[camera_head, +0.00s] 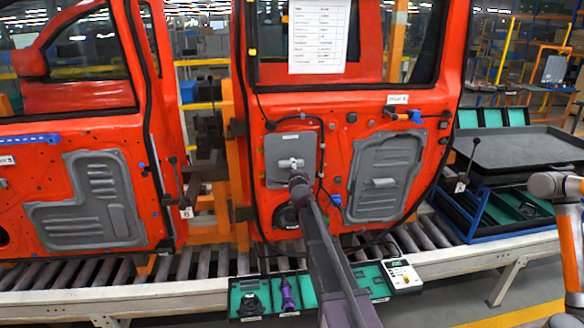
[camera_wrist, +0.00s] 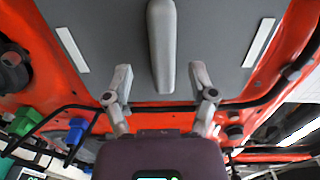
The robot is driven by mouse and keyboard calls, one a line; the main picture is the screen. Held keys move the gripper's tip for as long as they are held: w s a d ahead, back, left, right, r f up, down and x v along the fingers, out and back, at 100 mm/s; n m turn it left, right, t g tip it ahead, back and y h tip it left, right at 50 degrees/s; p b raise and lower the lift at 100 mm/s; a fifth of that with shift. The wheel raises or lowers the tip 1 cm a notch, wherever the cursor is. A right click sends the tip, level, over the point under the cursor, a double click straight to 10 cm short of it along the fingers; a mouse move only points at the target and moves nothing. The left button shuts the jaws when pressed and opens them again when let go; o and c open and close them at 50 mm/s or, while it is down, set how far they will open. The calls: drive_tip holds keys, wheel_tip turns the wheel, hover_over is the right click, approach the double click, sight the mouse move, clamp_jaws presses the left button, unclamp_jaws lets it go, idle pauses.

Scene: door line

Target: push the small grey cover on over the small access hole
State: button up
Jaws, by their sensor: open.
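The small grey cover (camera_head: 275,148) lies flat against the right-hand red door, left of the larger grey panel. In the wrist view the cover (camera_wrist: 110,30) fills the upper middle, with a raised grey grip bar and two pale strips. My gripper (camera_head: 291,164) is in front of the cover. In the wrist view my gripper (camera_wrist: 160,72) is open, with one finger on each side of the bar's lower end. Whether the fingers touch the cover I cannot tell. The small access hole is hidden, apparently behind the cover.
The red door (camera_head: 340,112) carries a larger grey panel (camera_head: 385,178) and black cables. In the wrist view a black cable (camera_wrist: 262,103) crosses below the cover. Green trays (camera_head: 250,287) stand in front of the roller conveyor. A black-topped table (camera_head: 530,147) stands at right.

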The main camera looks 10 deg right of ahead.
drive_tip(key=s, duration=0.9)
drive_tip(key=s, duration=1.2)
idle(0.3)
drive_tip(key=shift+d, duration=0.1)
idle(0.5)
